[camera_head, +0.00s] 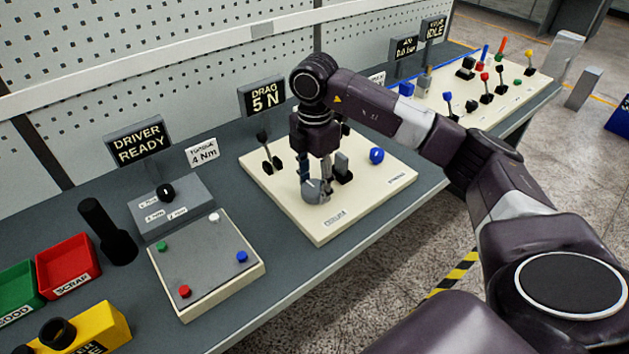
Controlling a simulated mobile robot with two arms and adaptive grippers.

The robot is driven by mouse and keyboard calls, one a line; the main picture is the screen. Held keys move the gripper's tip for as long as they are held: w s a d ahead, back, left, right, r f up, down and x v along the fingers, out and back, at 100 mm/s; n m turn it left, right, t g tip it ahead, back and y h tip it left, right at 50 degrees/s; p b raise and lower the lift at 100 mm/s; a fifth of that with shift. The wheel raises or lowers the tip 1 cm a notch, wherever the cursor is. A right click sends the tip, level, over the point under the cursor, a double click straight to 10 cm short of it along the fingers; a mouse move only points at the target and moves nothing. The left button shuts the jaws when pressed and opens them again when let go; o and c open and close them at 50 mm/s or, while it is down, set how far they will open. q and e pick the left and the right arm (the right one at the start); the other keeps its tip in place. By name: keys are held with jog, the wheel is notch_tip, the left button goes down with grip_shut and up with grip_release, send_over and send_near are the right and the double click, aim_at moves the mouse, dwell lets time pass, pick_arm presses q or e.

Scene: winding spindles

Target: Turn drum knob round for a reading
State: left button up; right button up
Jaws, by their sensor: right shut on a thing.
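My right gripper (322,187) points down over the cream board (370,210) in the middle of the bench. It is shut on a grey rounded knob (313,193) near the board's front edge, which I take for the drum knob. The fingers hide part of the knob, so its pointer cannot be read. A small label (335,219) lies in front of it, too small to read surely. A dark display (263,97) behind the board reads "DRAG 5 N". My left gripper is out of view.
A blue knob (376,155) and dark upright pieces (267,149) stand on the same board. To the left are a grey button plate (205,262), a black upright tool (104,228) and a red scrap bin (66,263). Another cream board (520,88) with levers lies far right.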

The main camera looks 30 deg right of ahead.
aim_at(315, 187)
jog(key=shift+w+r+m+p, duration=0.15)
jog(key=shift+m+p, duration=0.25)
jog(key=shift+m, duration=1.6)
jog(key=o, duration=1.2)
jog(key=shift+c, duration=0.2)
notch_tip(315, 187, up, 12)
